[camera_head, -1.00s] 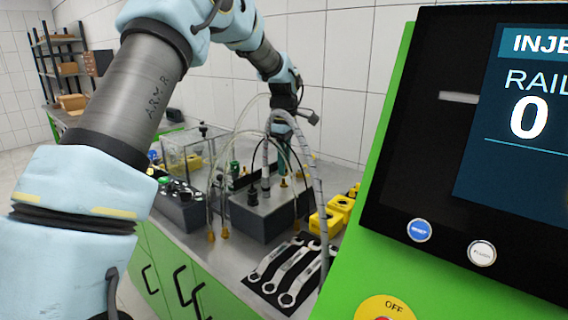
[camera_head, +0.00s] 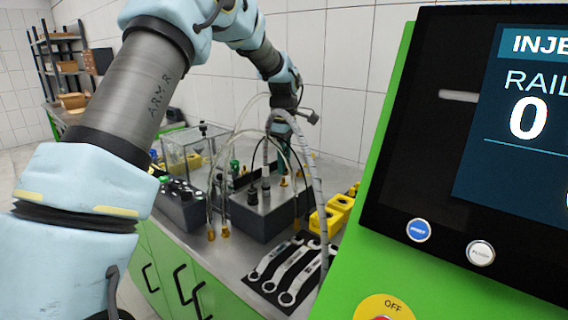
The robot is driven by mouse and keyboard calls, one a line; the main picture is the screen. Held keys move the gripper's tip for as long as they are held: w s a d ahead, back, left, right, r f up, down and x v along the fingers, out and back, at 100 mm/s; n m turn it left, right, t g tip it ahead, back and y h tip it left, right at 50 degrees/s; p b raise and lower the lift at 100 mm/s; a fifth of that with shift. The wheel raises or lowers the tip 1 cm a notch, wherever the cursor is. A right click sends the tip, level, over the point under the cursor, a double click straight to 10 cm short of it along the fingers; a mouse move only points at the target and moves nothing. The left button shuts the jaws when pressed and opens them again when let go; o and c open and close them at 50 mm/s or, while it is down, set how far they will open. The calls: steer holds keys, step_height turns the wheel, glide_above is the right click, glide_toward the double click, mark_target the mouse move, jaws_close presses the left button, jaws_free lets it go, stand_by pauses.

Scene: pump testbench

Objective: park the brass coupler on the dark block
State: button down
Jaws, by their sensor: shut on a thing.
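My gripper (camera_head: 282,130) is small in the picture, pointing down above the dark block (camera_head: 250,222), a dark box with a grey top. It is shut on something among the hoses. A small brass piece (camera_head: 283,182), likely the brass coupler, shows right below it, over the block's top. Hoses cross in front, so I cannot tell whether the piece touches the block. Two more brass ends (camera_head: 218,233) hang from clear hoses at the block's left front.
Several wrenches lie on a black mat (camera_head: 262,291) at the bench front. Yellow blocks (camera_head: 335,212) stand at the right, and a lower dark unit (camera_head: 181,208) and clear box (camera_head: 185,150) at the left. A green-framed screen panel (camera_head: 470,160) fills the right foreground.

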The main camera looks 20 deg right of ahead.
steer(key=shift+f, duration=0.15)
steer(key=shift+f+b, duration=0.35)
steer(key=shift+f, duration=0.3)
steer(key=shift+f, duration=0.6)
stand_by(0.9)
steer(key=c, duration=0.6)
jaws_free()
steer(key=shift+r, duration=0.1)
steer(key=shift+r+p, duration=2.55)
steer(key=shift+r, duration=0.9)
